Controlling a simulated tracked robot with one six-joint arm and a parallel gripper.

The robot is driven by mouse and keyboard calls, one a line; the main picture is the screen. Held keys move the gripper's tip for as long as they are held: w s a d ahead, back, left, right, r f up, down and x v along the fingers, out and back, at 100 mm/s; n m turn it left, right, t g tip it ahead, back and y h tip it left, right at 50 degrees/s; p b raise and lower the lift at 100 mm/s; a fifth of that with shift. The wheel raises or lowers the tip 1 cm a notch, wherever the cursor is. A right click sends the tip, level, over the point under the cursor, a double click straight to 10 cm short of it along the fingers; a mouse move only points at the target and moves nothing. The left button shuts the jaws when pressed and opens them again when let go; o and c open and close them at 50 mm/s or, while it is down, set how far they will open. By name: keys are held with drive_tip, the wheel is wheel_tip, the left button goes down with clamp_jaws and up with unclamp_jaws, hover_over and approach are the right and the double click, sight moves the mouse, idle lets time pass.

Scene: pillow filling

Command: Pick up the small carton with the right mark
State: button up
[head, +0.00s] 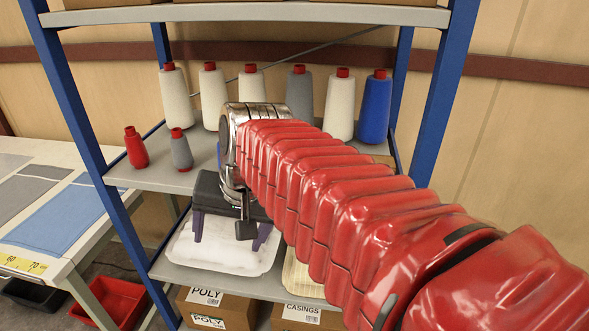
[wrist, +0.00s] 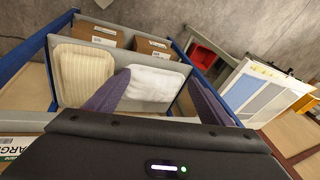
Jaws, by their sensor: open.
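My gripper (head: 230,232) is open and empty, with its purple fingers pointing down in front of the middle shelf, above the white pillow on the lower shelf. It also shows in the wrist view (wrist: 158,80), its fingers apart with the white pillow beyond them. A carton (wrist: 14,150) with a white and green label ending in "ARG" is cut off at the left edge of the wrist view, beside the gripper body. In the head view a bit of brown (head: 384,160) shows behind my arm on the middle shelf; I cannot tell its mark.
A white pillow (head: 215,248) and a cream striped one (wrist: 85,72) lie on the lower shelf. Brown cartons marked POLY (head: 212,310) and CASINGS (head: 300,317) stand below. Several thread cones (head: 175,93) line the middle shelf (head: 150,178). A cutting table (head: 50,255) is at left.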

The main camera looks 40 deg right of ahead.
drive_tip(key=shift+o, duration=0.2)
drive_tip(key=w+d+r+m+y, duration=0.1)
drive_tip(key=w+d+r+m, duration=0.1)
drive_tip(key=w+d+m, duration=0.2)
drive_tip(key=d+m, duration=0.2)
drive_tip(key=shift+d+r, duration=0.3)
drive_tip(key=shift+r, duration=0.1)
drive_tip(key=d+r+m+y, duration=0.1)
drive_tip(key=d+m, duration=0.3)
drive_tip(key=d, duration=0.3)
drive_tip(key=w+d+r+m+t+y, duration=0.1)
drive_tip(key=d+r+m, duration=0.1)
drive_tip(key=d+m, duration=0.3)
drive_tip(key=w+d+r+m, duration=0.1)
drive_tip(key=d+m, duration=0.3)
drive_tip(key=d, duration=0.6)
drive_tip(key=shift+d+r+m+t+y, duration=0.15)
drive_tip(key=shift+d+m+t+y, duration=0.1)
drive_tip(key=shift+m+t+y, duration=0.15)
drive_tip(key=shift+d+r+m, duration=0.1)
drive_tip(key=shift+d+m, duration=0.2)
drive_tip(key=shift+d, duration=0.2)
drive_tip(key=shift+a, duration=0.1)
drive_tip(key=shift+x, duration=3.35)
